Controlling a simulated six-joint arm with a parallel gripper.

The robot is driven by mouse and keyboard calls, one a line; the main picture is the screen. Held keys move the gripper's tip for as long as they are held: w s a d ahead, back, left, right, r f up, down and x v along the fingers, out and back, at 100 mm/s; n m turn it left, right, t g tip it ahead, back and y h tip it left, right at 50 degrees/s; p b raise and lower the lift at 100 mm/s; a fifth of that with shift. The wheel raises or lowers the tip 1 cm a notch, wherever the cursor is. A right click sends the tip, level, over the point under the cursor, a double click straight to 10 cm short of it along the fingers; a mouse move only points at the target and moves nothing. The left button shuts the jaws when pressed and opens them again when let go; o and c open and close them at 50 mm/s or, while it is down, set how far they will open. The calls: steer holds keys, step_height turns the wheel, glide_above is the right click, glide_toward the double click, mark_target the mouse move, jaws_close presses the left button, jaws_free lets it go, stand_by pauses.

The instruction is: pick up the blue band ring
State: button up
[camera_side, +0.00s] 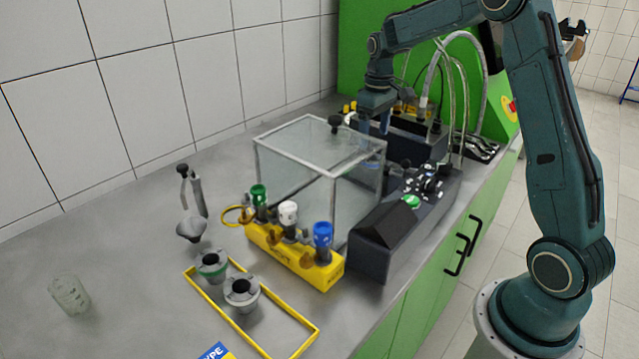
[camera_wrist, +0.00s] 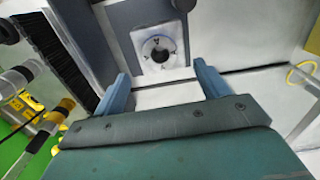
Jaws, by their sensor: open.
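My gripper (camera_side: 374,124) is at the back of the bench, beyond the clear box, pointing down. In the wrist view its two blue fingers (camera_wrist: 164,86) are apart with nothing between them. In the side view a blue-topped part (camera_side: 323,236) stands at the right end of a yellow block (camera_side: 275,250), beside white-topped and green-topped parts. I cannot make out a separate blue band ring; one grey ring-shaped part (camera_side: 212,264) has a green band.
The clear box (camera_side: 320,160) stands mid-bench, with a dark device (camera_side: 385,235) to its right. A yellow frame (camera_side: 290,345) surrounds grey ring-shaped parts in front. A glass beaker (camera_side: 69,295) lies at left. Hoses (camera_side: 460,75) hang at the back.

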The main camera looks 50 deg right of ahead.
step_height(320, 180, up, 7)
steer(key=n, duration=0.4)
step_height(320, 180, down, 8)
steer(key=shift+s, duration=0.15)
stand_by(0.4)
steer(key=shift+f, duration=0.15)
steer(key=shift+d+f, duration=0.1)
steer(key=shift+f, duration=2.5)
steer(key=c, duration=1.2)
